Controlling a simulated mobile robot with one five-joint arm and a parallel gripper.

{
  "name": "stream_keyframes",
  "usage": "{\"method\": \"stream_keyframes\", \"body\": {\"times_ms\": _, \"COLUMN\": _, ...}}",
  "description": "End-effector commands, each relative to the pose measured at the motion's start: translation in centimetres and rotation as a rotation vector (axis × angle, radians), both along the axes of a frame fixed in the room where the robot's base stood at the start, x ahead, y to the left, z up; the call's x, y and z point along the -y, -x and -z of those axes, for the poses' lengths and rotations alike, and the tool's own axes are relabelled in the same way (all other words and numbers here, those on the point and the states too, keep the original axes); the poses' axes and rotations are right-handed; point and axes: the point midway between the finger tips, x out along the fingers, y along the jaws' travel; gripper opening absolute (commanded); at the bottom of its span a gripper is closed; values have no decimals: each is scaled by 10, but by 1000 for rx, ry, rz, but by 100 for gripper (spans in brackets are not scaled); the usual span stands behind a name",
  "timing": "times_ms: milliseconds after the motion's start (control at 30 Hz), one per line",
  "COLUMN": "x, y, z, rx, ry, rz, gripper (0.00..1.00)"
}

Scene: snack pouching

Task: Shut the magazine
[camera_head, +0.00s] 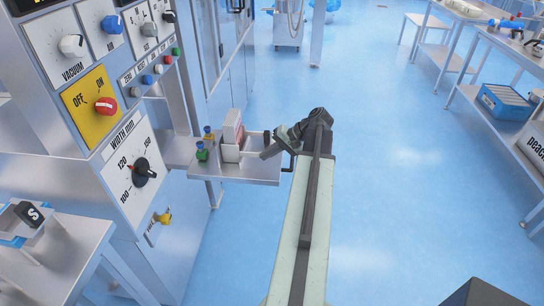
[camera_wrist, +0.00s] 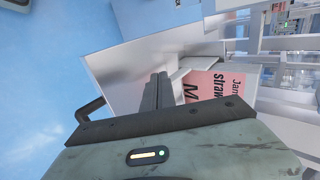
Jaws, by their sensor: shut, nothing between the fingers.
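A metal shelf or drawer (camera_head: 245,176) sticks out from the machine's side, with a dark handle at its right end. I take it for the magazine, but cannot be sure. In the wrist view its plate (camera_wrist: 135,75) fills the middle, with the dark handle (camera_wrist: 90,108) at the left. A white and red pack (camera_head: 231,135) stands upright on it; its pink printed label (camera_wrist: 205,88) shows in the wrist view. My gripper (camera_head: 266,152) is shut and empty, just right of the pack and over the plate's right end. In the wrist view the fingers (camera_wrist: 160,82) point at the plate; contact cannot be told.
Green and blue-topped knobs (camera_head: 202,150) sit left of the pack. The machine panel (camera_head: 125,165) with dials rises at the left. A low metal table (camera_head: 50,240) stands at front left. Open blue floor (camera_head: 400,200) lies to the right, before a shelf with a blue crate (camera_head: 505,105).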

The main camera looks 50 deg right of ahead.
Motion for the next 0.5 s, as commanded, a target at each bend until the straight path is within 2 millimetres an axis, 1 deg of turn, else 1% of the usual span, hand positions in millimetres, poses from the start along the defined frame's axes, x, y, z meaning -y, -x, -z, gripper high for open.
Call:
{"method": "stream_keyframes", "body": {"times_ms": 33, "x": -6, "y": -8, "z": 16, "rx": -1, "ry": -1, "rz": -3, "gripper": 0}}
{"method": "stream_keyframes", "body": {"times_ms": 167, "x": -16, "y": -25, "z": 33, "rx": 0, "ry": 0, "rz": -3, "gripper": 0}}
{"method": "stream_keyframes", "body": {"times_ms": 200, "x": -21, "y": -32, "z": 25, "rx": 0, "ry": 0, "rz": -4, "gripper": 0}}
{"method": "stream_keyframes", "body": {"times_ms": 233, "x": -23, "y": -36, "z": 23, "rx": 0, "ry": 0, "rz": -3, "gripper": 0}}
{"method": "stream_keyframes", "body": {"times_ms": 400, "x": -33, "y": -52, "z": 23, "rx": 1, "ry": 1, "rz": -3, "gripper": 0}}
{"method": "stream_keyframes", "body": {"times_ms": 500, "x": -35, "y": -56, "z": 23, "rx": 0, "ry": 1, "rz": -1, "gripper": 0}}
